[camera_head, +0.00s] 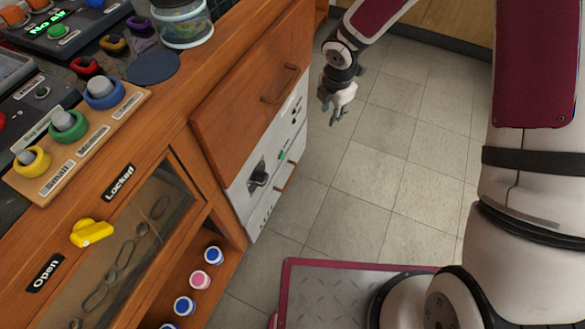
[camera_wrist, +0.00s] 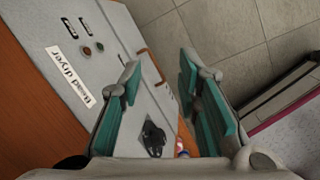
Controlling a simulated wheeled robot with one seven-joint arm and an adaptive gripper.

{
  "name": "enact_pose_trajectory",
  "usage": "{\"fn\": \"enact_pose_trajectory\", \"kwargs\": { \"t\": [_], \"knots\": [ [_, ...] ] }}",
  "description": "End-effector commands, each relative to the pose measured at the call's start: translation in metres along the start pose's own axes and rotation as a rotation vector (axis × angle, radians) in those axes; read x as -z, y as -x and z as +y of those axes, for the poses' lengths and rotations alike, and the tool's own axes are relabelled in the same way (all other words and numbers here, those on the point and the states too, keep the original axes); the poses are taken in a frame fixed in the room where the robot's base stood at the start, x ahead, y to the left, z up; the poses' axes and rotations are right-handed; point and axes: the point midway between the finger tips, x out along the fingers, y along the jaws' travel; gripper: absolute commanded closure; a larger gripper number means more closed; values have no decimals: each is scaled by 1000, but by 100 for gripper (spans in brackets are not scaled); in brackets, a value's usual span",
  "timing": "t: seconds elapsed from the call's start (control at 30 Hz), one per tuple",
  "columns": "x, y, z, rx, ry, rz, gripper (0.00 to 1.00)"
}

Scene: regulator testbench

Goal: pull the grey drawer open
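The grey front (camera_head: 272,160) of the "Bead dryer" unit is set in the wooden cabinet below a wooden drawer front. It carries a black knob (camera_head: 258,178) and a thin brown handle (camera_head: 286,178). In the wrist view the grey front (camera_wrist: 75,75) fills the left, with the black knob (camera_wrist: 154,138) below and the brown handle (camera_wrist: 152,66) near its right edge. I cannot tell whether any grey drawer stands open. My gripper (camera_head: 338,112) is open and empty, in the air to the right of the cabinet. In the wrist view its teal fingers (camera_wrist: 160,72) are apart, touching nothing visible.
A wooden drawer front (camera_head: 245,100) with its own handle (camera_head: 278,97) is above the grey front. A yellow latch (camera_head: 92,233) sits on the glazed door at left. Several bead jars (camera_head: 200,280) fill an open shelf. The tiled floor (camera_head: 375,170) beside the cabinet is clear.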

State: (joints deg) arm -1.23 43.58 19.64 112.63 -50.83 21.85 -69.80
Motion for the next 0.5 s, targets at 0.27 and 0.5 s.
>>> {"fn": "enact_pose_trajectory", "kwargs": {
  "t": [0.27, 0.5],
  "knots": [
    [80, -158, 6, -54, 370, 170, 69],
    [108, -198, 6, -88, 480, 219, 69]
  ]
}}
